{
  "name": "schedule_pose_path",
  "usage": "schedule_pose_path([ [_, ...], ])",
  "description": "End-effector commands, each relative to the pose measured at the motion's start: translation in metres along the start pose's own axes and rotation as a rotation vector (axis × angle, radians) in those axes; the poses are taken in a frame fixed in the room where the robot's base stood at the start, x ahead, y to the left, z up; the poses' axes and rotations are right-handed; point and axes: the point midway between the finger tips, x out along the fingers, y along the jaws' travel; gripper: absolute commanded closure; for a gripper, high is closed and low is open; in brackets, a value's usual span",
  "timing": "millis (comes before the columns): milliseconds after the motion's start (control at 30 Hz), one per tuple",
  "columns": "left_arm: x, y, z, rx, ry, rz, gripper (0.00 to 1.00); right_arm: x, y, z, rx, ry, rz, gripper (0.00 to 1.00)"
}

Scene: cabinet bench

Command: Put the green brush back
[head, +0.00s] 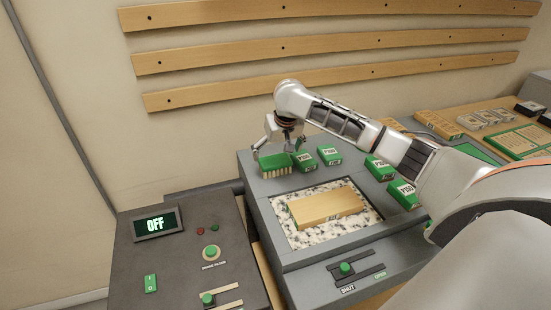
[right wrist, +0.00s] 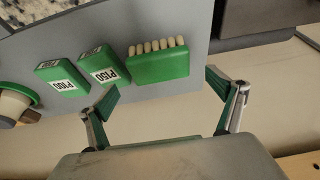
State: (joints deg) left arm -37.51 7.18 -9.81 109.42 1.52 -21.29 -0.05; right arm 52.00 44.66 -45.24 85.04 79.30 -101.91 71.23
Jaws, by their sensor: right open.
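The green brush (head: 275,167), a green block with pale bristles, sits on the back left corner of the grey bench unit, bristles facing the front. It also shows in the right wrist view (right wrist: 158,67). My right gripper (head: 278,149) is over the brush, fingers spread. In the right wrist view the open fingers (right wrist: 166,97) stand either side of the brush's line, with the brush just beyond the tips and nothing held. Whether a finger touches it cannot be told. My left gripper is not in view.
Two green labelled blocks (head: 304,161) stand close right of the brush; more (head: 378,167) lie farther right. A wooden board (head: 325,207) lies on a speckled bed in front. A control panel (head: 155,224) reading OFF is at left. A wall is behind.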

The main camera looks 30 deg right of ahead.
Motion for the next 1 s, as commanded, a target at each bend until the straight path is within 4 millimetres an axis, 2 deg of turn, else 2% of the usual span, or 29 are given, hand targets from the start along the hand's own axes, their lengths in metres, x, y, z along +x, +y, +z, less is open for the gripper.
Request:
schedule_pose_path([
  [33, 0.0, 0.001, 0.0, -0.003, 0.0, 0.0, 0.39, -0.013, 0.001, -0.002, -0.002, 0.004, 0.0, 0.07],
  [200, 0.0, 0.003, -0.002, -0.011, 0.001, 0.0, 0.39, -0.044, 0.001, -0.001, -0.001, 0.004, 0.001, 0.07],
  [400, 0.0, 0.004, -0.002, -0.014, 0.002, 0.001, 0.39, -0.065, 0.0, -0.001, 0.0, 0.002, 0.0, 0.07],
  [1000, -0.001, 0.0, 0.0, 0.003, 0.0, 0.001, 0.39, -0.069, 0.0, 0.0, 0.0, -0.001, 0.0, 0.07],
])
